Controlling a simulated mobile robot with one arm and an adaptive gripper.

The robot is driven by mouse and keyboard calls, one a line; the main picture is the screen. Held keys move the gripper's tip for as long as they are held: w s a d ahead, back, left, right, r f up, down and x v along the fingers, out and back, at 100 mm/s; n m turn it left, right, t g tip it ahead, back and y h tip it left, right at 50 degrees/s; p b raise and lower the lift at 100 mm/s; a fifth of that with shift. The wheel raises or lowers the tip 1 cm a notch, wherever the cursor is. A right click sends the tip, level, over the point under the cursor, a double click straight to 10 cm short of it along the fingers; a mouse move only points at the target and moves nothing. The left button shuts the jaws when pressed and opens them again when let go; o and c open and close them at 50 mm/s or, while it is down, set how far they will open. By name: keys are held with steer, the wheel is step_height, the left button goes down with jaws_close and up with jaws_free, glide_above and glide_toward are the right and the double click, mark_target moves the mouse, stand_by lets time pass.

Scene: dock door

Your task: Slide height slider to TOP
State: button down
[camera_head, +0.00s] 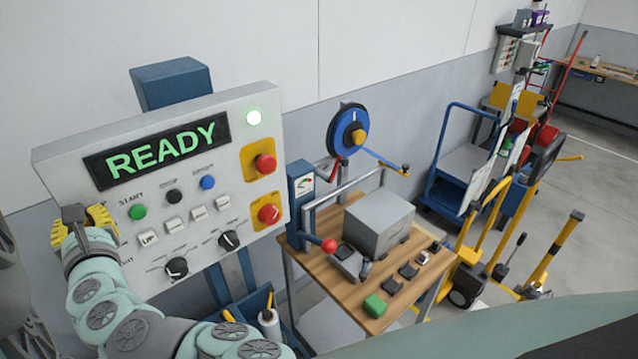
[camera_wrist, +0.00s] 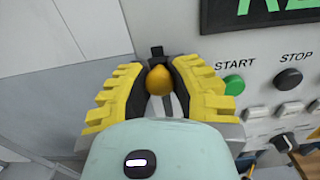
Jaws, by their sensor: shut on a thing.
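The height slider's rounded orange-yellow knob (camera_wrist: 157,80) sits between my gripper's fingers in the wrist view. A dark piece (camera_wrist: 156,51) shows just above it. My gripper (camera_wrist: 158,68) has yellow ribbed fingers with dark inner pads, shut on the knob at the left side of the control panel. In the head view my gripper (camera_head: 85,222) is at the panel's left edge, left of the green START button (camera_head: 138,212). My wrist and arm cover the panel's lower left there, hiding most of the slider and its track, so its travel position cannot be told.
The grey control panel (camera_head: 140,125) has a lit READY display (camera_head: 157,152), several buttons and two dark rotary knobs below. Red stop controls (camera_head: 266,163) are at its right. A wooden table (camera_head: 395,301) with a grey box stands further right.

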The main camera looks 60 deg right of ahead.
steer(key=shift+s+d+r, duration=0.15)
steer(key=shift+r, duration=0.25)
steer(key=c, duration=1.1)
jaws_free()
steer(key=o, duration=0.3)
steer(key=shift+f, duration=0.1)
steer(key=shift+f, duration=0.1)
